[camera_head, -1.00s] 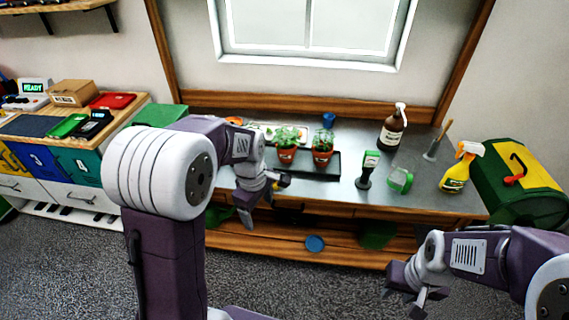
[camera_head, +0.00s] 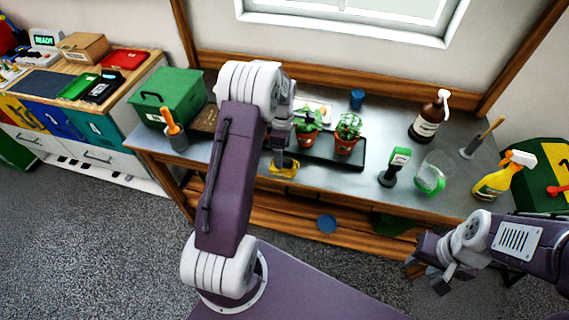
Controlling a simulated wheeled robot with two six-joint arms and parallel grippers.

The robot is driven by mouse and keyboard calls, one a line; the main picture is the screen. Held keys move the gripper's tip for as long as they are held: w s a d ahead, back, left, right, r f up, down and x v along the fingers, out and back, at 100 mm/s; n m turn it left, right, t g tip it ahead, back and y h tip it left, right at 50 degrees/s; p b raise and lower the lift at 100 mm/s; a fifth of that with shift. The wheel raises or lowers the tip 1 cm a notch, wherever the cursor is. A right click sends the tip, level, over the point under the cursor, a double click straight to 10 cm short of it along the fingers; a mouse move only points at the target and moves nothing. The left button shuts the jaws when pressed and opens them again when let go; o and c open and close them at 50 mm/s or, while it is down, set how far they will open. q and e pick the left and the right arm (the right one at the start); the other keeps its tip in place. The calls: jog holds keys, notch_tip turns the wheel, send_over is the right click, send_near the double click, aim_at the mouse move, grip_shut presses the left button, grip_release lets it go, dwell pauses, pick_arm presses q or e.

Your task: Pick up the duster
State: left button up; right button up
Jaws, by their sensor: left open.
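A small yellow item (camera_head: 284,168), which looks like a folded cloth and may be the duster, lies at the front edge of the grey bench top. My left gripper (camera_head: 284,160) points down right over it and is open. It hides part of the item, and I cannot tell whether the fingers touch it. My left arm stands in front of the bench's left half. My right gripper (camera_head: 430,275) is empty, with its fingers apart, in front of the bench's right end.
Two potted plants (camera_head: 347,133) stand on a dark tray behind the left gripper. An orange-handled tool (camera_head: 172,130) stands at left by a green box (camera_head: 168,97). A green-headed tool (camera_head: 395,166), a clear green-lidded jar (camera_head: 431,179), a brown bottle (camera_head: 428,117) and a yellow spray bottle (camera_head: 503,176) stand right.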

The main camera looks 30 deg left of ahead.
aim_at(284, 160)
pick_arm(q)
jog(key=shift+w+f, duration=0.1)
jog(key=shift+f, duration=0.05)
jog(key=shift+s+d+f, duration=0.1)
jog(key=shift+s+f, duration=0.1)
jog(key=shift+f, duration=0.05)
jog(key=f, duration=0.3)
jog(key=shift+s+d+f+p, duration=0.3)
jog(key=shift+f+p, duration=0.1)
jog(key=shift+w+f, duration=0.25)
jog(key=shift+f, duration=0.1)
jog(key=shift+s+r, duration=0.15)
jog(key=c, duration=1.5)
